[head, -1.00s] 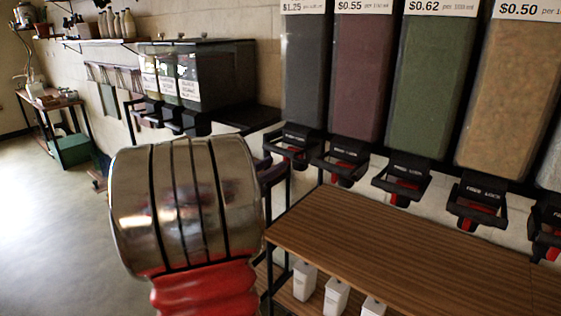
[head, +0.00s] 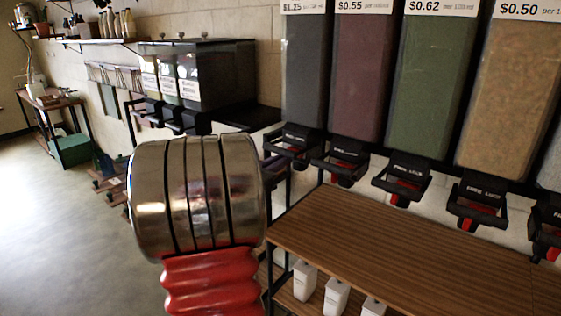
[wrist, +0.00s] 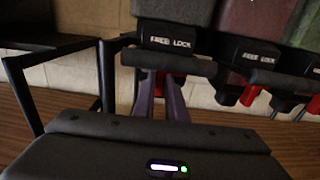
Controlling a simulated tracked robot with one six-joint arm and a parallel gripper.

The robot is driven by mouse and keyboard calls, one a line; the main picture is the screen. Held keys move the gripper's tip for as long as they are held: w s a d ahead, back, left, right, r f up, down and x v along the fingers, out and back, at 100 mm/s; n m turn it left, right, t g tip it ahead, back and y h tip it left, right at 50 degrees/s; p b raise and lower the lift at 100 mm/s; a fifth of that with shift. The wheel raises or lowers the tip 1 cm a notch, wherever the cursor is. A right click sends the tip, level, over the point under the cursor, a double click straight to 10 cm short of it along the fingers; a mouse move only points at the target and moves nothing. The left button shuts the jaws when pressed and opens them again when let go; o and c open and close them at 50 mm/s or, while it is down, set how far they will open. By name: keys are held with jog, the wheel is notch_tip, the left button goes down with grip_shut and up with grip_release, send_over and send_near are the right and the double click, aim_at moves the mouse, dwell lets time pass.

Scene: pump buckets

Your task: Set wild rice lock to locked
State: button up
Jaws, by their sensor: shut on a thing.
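The bin with dark grey contents (head: 303,70) hangs at the left end of the row in the head view. Its name is not readable, so I cannot confirm it as wild rice. Its black lock housing (head: 290,140), marked FREE and LOCK, is also at the top middle of the wrist view (wrist: 172,42). My gripper (wrist: 165,95) reaches under that housing, its two purplish fingers close together. The lever's position cannot be told. In the head view my silver and red arm blocks much of the gripper.
Bins with maroon (head: 361,75), green (head: 430,85) and tan contents hang to the right, with red levers below. A wooden counter (head: 400,240) runs under them, with white containers (head: 304,280) on a lower shelf. The floor at left (head: 50,220) is mostly clear.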

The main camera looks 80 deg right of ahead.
grip_shut()
jog(key=shift+s+a, duration=0.25)
jog(key=shift+s, duration=0.4)
jog(key=shift+s+a, duration=0.25)
jog(key=shift+s, duration=0.35)
jog(key=o, duration=0.6)
grip_release()
jog(key=shift+w+a, duration=0.1)
jog(key=shift+a, duration=0.05)
jog(key=v, duration=1.3)
jog(key=shift+a, duration=0.25)
